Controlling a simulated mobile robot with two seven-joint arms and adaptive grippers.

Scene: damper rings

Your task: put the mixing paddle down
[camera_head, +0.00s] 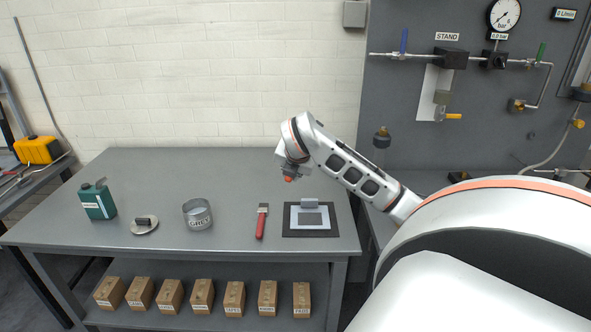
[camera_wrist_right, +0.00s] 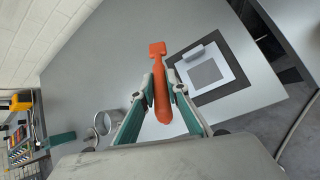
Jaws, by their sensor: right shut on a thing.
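The mixing paddle (camera_wrist_right: 161,98) is orange-red, with a small squarish end and a thicker rounded end. My right gripper (camera_wrist_right: 163,88) is shut on it, its teal-and-grey fingers on either side, in the right wrist view. In the head view my right arm reaches in from the right, and the gripper is mostly hidden by the wrist. A bit of the orange-red paddle (camera_head: 288,179) shows below the wrist, above the back right of the grey table (camera_head: 160,185). My left gripper is not in view.
On the table are a green can (camera_head: 98,203), a disc with a dark handle (camera_head: 144,225), a metal pot (camera_head: 197,215), a red-handled tool (camera_head: 261,222) and a dark mat (camera_head: 328,230) bearing a pale plate. The table's back left is clear. Boxes (camera_head: 170,296) line the lower shelf.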

